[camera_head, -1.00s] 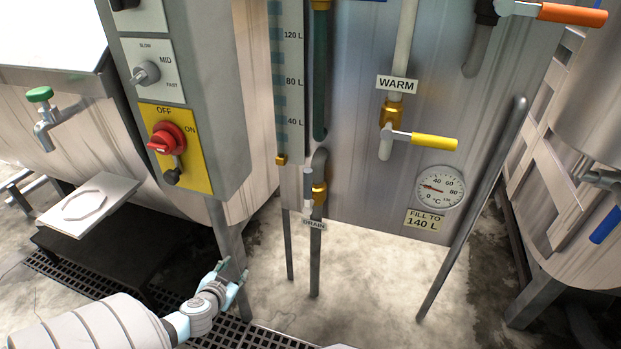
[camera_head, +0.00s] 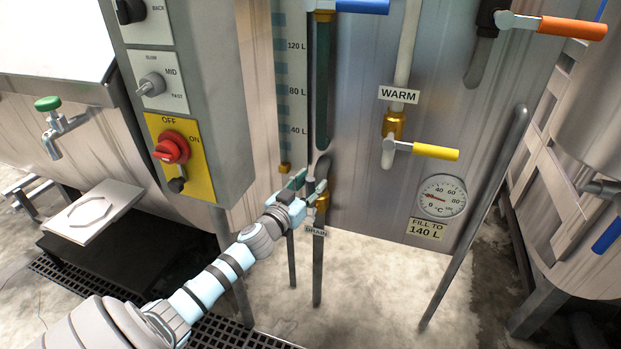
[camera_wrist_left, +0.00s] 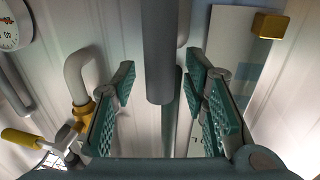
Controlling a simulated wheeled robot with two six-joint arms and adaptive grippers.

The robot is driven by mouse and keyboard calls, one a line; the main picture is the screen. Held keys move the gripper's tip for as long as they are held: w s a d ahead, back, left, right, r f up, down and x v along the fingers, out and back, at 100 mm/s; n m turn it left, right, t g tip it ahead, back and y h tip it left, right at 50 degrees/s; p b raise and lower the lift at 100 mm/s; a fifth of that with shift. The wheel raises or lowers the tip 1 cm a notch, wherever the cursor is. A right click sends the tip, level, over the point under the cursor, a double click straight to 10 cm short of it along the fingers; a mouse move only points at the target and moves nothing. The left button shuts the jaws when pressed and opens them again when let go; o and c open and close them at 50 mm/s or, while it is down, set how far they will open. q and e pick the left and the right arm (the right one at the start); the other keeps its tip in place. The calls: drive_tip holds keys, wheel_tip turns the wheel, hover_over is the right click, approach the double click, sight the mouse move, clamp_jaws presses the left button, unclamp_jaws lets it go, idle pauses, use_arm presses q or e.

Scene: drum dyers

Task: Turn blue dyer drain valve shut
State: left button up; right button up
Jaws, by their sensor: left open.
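The drain valve's brass body (camera_head: 322,202) sits low on the tank front, above the DRAIN label (camera_head: 316,231). Its small handle is mostly hidden behind my gripper in the head view. My left gripper (camera_head: 305,186) is right at the valve, just left of and in front of the brass part. In the left wrist view, which looks upside down, the two green-padded fingers (camera_wrist_left: 165,105) stand apart. A grey pipe-like part (camera_wrist_left: 160,55) shows between them, with gaps to both sides. I cannot tell whether a finger touches the valve. My right gripper is not in view.
The warm valve with its yellow handle (camera_head: 435,153) is up and to the right, above the temperature gauge (camera_head: 441,196). A control panel with a red switch (camera_head: 171,148) stands to the left. A slanted grey rod (camera_head: 470,225) is on the right.

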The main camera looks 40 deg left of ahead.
use_arm(q)
drive_tip(key=shift+w+f, duration=0.1)
drive_tip(key=shift+w, duration=0.05)
clamp_jaws()
idle(0.4)
